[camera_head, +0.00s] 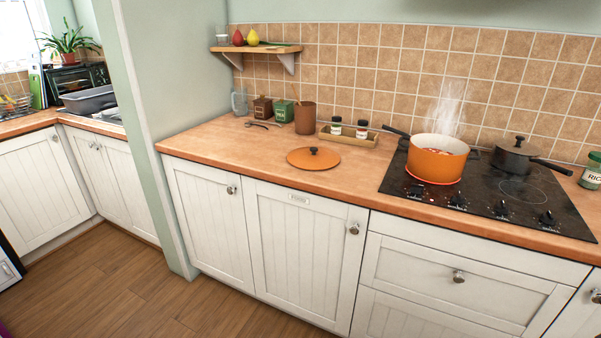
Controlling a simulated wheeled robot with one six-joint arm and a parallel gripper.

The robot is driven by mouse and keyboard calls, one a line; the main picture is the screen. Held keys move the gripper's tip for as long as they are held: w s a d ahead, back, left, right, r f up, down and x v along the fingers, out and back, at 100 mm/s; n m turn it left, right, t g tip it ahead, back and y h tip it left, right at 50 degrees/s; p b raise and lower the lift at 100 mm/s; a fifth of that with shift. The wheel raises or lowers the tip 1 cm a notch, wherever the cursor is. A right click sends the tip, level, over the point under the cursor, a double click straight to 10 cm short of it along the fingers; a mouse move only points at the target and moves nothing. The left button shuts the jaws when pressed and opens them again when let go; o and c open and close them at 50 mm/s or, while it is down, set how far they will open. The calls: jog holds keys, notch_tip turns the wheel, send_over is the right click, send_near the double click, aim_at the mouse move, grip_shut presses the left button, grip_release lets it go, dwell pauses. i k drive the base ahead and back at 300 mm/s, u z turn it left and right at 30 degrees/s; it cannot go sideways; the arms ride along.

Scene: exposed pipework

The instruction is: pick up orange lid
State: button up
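The orange lid (313,159) lies flat on the wooden countertop (230,165), left of the stove. It is round with a small dark knob (313,150) on top, and nothing covers it. A red glow shows under the pot. My gripper is not in view.
A tray (348,138) with two small jars lies behind the lid. A brown cup (305,118) and a green box (283,111) stand behind it to the left. A dark pan (515,158) sits on the black stove (480,195). Counter left of the lid is mostly clear.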

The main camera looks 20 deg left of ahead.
aim_at(314, 158)
jog(key=u, duration=1.25)
jog(key=i, duration=0.8)
jog(key=u, duration=0.55)
jog(key=i, duration=0.8)
jog(key=z, duration=0.75)
jog(key=i, duration=0.85)
jog(key=z, duration=0.8)
